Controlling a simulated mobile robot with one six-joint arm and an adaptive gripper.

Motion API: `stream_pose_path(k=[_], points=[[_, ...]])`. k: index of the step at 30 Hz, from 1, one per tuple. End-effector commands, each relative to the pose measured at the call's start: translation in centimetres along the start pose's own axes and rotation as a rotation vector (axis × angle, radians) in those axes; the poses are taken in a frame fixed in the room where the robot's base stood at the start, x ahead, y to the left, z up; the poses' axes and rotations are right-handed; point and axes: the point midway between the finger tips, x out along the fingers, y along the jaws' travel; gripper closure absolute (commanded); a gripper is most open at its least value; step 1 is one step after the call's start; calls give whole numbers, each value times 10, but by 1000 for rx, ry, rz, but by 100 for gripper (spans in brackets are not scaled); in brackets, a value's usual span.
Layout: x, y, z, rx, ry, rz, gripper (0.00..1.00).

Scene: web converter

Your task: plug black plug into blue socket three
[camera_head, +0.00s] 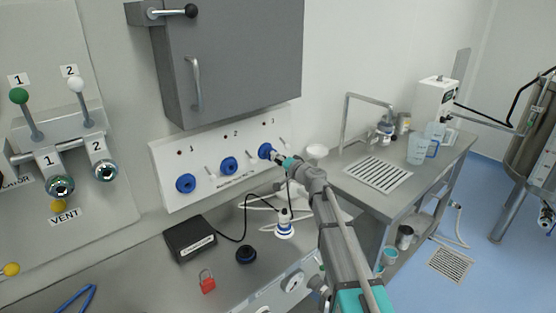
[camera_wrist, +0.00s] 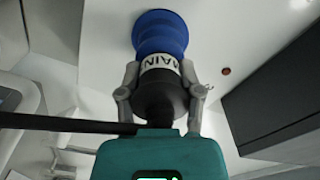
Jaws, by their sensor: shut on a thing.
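My gripper (camera_wrist: 160,88) is shut on the black plug (camera_wrist: 158,104), which has a white band marked MAIN. In the wrist view, the plug's front is in line with blue socket three (camera_wrist: 160,33) and appears to meet it; how deep it sits is hidden. In the head view, my gripper (camera_head: 281,159) is at blue socket three (camera_head: 265,150), the rightmost on the white panel. The plug is mostly hidden there by the gripper. Blue socket one (camera_head: 185,183) and blue socket two (camera_head: 228,166) are empty.
A grey cabinet (camera_head: 235,60) hangs just above the panel (camera_head: 165,160). Below are a black box (camera_head: 190,238) with a cable, a red padlock (camera_head: 207,281), a dark round piece (camera_head: 246,254) and a white-and-blue fitting (camera_head: 285,226). A steel table (camera_head: 425,180) stands right.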

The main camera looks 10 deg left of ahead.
Motion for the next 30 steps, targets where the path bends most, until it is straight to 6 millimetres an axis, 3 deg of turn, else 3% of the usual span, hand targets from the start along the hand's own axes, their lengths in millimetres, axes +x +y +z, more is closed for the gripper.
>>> stream_pose_path(k=[30], points=[[12,0,0,0,0,0,100]])
